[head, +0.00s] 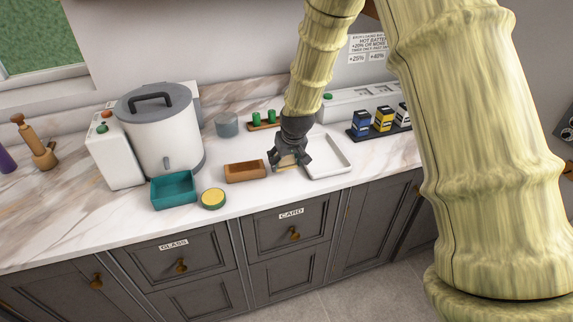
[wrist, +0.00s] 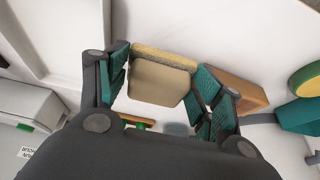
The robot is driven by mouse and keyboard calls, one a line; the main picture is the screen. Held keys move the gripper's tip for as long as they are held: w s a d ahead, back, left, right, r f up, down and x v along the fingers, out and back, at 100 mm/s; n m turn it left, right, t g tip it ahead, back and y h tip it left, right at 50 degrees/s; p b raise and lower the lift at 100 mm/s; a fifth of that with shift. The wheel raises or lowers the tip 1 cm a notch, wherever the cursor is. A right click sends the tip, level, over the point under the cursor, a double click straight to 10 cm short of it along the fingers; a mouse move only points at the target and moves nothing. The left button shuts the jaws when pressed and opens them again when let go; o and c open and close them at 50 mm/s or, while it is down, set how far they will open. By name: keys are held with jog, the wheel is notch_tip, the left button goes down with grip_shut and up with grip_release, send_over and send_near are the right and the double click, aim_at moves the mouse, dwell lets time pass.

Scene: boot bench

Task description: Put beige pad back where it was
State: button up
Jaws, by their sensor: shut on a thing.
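The beige pad (wrist: 160,78) is a flat rounded block with a rougher, yellowish edge along one side. It sits between the teal-lined fingers of my gripper (wrist: 165,88) in the wrist view. In the head view my gripper (head: 289,160) is above the counter, between the brown tray and the white tray, with only a bit of the pad (head: 286,168) showing under it. My gripper is shut on the pad. I cannot tell whether the pad touches the counter.
A brown tray (head: 245,171), a teal bin (head: 174,189) and a round yellow-topped tin (head: 213,198) stand to the left. A white tray (head: 328,156) is close on the right. A grey cylinder (head: 227,124) and green pieces on a wooden stand (head: 264,120) are behind.

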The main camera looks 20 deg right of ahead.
aim_at(287, 164)
jog(key=shift+f+p, duration=0.9)
jog(key=shift+f, duration=0.85)
jog(key=shift+f, duration=0.15)
jog(key=o, duration=0.6)
jog(key=shift+w, duration=0.1)
jog(key=shift+b+v, duration=1.55)
jog(key=shift+v, duration=4.6)
